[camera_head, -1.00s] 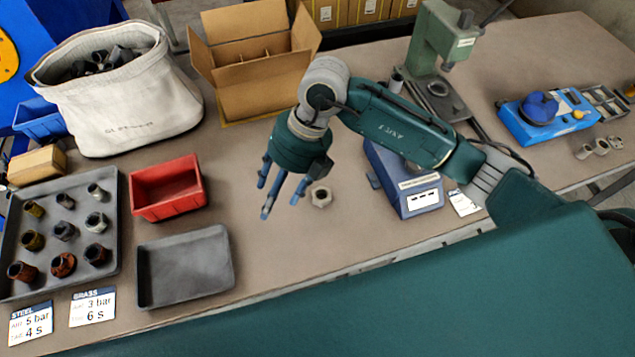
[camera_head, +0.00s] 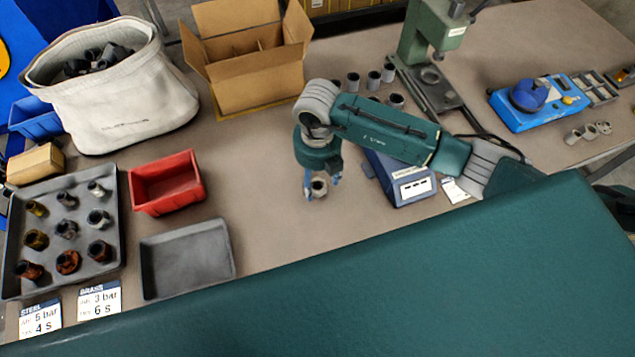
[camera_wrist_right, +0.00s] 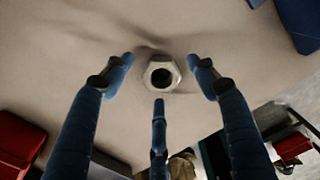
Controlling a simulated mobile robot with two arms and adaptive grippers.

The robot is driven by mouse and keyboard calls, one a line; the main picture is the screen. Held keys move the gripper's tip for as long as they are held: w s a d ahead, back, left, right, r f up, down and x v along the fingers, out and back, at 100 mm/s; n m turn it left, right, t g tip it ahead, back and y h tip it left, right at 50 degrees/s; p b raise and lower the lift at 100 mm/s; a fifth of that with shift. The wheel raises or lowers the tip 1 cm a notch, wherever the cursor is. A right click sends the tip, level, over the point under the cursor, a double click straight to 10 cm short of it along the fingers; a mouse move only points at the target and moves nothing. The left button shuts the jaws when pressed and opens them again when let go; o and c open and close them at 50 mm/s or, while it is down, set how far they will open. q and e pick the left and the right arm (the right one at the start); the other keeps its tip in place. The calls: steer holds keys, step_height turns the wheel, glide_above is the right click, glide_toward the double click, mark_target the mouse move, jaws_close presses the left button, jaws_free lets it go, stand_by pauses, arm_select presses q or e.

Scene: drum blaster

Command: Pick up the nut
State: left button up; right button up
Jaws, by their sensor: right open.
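A pale metal nut (camera_head: 319,187) lies on the brown table in the head view, left of the blue box-shaped device. It shows as a hexagonal ring with a dark hole in the right wrist view (camera_wrist_right: 161,75). My right gripper (camera_head: 321,185) points down over the nut. Its three blue fingers (camera_wrist_right: 160,80) are spread around the nut in the wrist view, apart from it, with nothing held. My left gripper is not in view.
A blue device (camera_head: 402,180) stands close right of the nut. A red bin (camera_head: 167,183), an empty grey tray (camera_head: 187,259) and a tray of several fittings (camera_head: 82,213) lie left. A cardboard box (camera_head: 249,68) and a green press (camera_head: 425,60) stand behind. Table around the nut is clear.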

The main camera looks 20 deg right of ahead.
steer(key=shift+f, duration=0.65)
steer(key=shift+w, duration=0.1)
steer(key=c, duration=1.4)
steer(key=shift+r, duration=0.1)
